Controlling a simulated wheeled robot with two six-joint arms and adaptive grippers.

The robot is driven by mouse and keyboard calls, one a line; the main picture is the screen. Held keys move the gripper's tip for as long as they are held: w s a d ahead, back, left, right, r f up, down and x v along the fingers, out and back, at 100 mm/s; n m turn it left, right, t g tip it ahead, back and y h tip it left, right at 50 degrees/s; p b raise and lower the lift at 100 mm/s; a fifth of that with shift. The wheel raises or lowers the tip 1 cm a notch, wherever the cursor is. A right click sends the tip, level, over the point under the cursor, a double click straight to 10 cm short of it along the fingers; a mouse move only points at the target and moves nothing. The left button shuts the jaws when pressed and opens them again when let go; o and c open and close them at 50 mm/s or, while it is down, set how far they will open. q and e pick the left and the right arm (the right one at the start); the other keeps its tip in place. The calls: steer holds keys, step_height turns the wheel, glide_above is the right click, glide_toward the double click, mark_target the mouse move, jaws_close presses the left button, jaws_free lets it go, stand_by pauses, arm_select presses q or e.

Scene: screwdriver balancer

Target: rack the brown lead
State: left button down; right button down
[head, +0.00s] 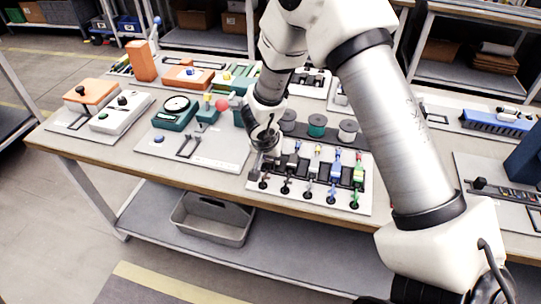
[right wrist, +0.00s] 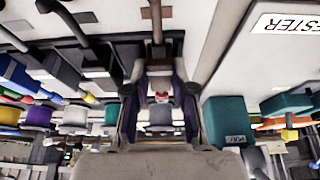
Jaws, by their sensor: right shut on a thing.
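My right gripper (head: 266,140) is low over the left end of a white lead board on the bench. It is shut on the brown lead (right wrist: 156,22), whose brown strip shows at the top middle of the right wrist view, in line with the jaws (right wrist: 160,108). The fingers hide most of the lead in the head view. My left gripper is out of view.
A tester panel (head: 215,150) with a teal dial device (head: 176,110) lies left of my gripper. My right arm covers the bench to the right. A grey bin (head: 213,220) sits on the lower shelf.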

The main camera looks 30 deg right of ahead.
steer(key=c, duration=0.9)
jaws_free()
steer(key=v, duration=1.2)
